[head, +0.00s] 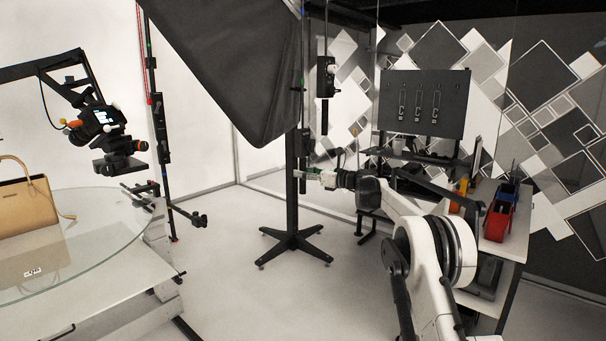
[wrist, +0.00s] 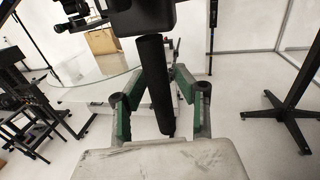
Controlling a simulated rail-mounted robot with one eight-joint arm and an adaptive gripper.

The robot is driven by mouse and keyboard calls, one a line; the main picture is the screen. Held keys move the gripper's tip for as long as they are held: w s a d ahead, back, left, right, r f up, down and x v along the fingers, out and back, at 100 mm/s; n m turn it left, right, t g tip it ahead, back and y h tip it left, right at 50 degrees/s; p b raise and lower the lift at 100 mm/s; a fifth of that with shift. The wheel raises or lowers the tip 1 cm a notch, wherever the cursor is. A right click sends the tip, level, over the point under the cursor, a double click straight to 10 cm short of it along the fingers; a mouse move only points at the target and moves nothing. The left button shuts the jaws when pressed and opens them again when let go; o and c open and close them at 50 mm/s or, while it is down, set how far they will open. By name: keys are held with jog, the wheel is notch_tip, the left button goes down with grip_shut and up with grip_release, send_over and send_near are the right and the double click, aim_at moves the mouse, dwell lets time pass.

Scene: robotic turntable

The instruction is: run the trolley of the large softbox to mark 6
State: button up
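The large softbox (head: 235,65) hangs at the top centre of the head view, its black cloth facing me. A dark upright handle (head: 303,145) hangs beside its lower right edge. In the wrist view a thick black handle (wrist: 152,75) hangs from a black box (wrist: 140,17). My gripper (head: 308,177) is at the lower part of the handle in the head view.
A black stand (head: 291,215) with a star foot stands behind my gripper. A glass turntable (head: 75,255) with a tan bag (head: 25,200) and a camera rig (head: 105,125) are at left. Another hanging control box (head: 325,77) is close right. A workbench (head: 505,240) stands right.

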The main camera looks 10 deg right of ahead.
jog(key=shift+o, duration=0.6)
jog(key=shift+a, duration=0.1)
jog(key=v, duration=1.2)
